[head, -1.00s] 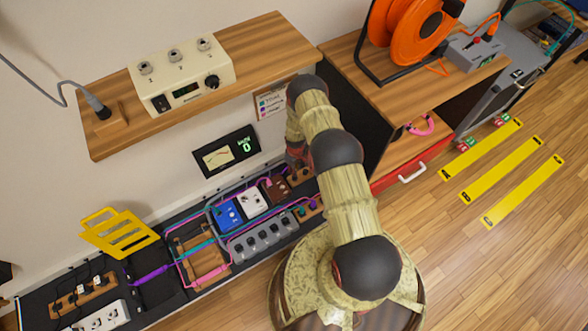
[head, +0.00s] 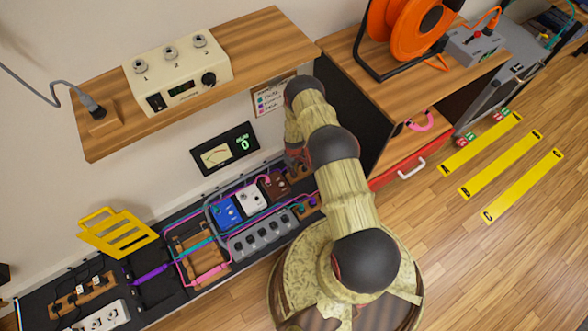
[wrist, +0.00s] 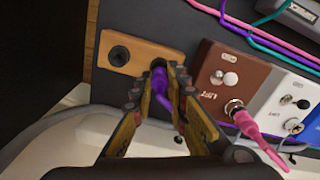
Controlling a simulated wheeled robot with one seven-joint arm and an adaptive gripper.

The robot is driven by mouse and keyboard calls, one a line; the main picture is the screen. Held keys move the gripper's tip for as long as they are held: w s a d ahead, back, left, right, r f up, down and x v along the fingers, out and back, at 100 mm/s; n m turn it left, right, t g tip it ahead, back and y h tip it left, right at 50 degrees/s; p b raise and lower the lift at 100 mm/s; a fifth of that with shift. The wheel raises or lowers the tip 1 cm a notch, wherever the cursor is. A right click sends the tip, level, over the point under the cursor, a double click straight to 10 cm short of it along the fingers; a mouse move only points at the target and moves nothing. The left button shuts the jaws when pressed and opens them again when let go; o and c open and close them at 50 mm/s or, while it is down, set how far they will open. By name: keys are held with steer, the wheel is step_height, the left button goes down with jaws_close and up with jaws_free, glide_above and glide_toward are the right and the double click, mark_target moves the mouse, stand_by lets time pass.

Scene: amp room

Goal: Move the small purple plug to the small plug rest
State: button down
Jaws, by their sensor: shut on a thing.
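The small purple plug (wrist: 160,85) is between my gripper's fingertips (wrist: 161,78) in the wrist view. The jaws are shut on it. It stands at the right end of a small wooden block (wrist: 136,49) that has one open black socket at its left. The fingers hide the plug's tip, so I cannot tell whether it sits in the block or just above it. In the head view my gripper (head: 296,166) is at the right end of the pedalboard, and my arm partly hides the block there. I cannot tell which block is the small plug rest.
A brown pedal (wrist: 232,80) with a pink plug (wrist: 248,124) stands close to the right of my fingers. White and blue pedals (head: 226,211) follow. A wooden shelf (head: 240,35) with an amplifier overhangs the board. A cabinet (head: 400,150) stands right of my arm.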

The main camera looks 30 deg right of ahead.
stand_by(0.3)
steer(key=c, duration=1.8)
jaws_free()
steer(key=shift+o, duration=0.6)
steer(key=shift+d+r, duration=0.1)
steer(key=shift+r, duration=0.05)
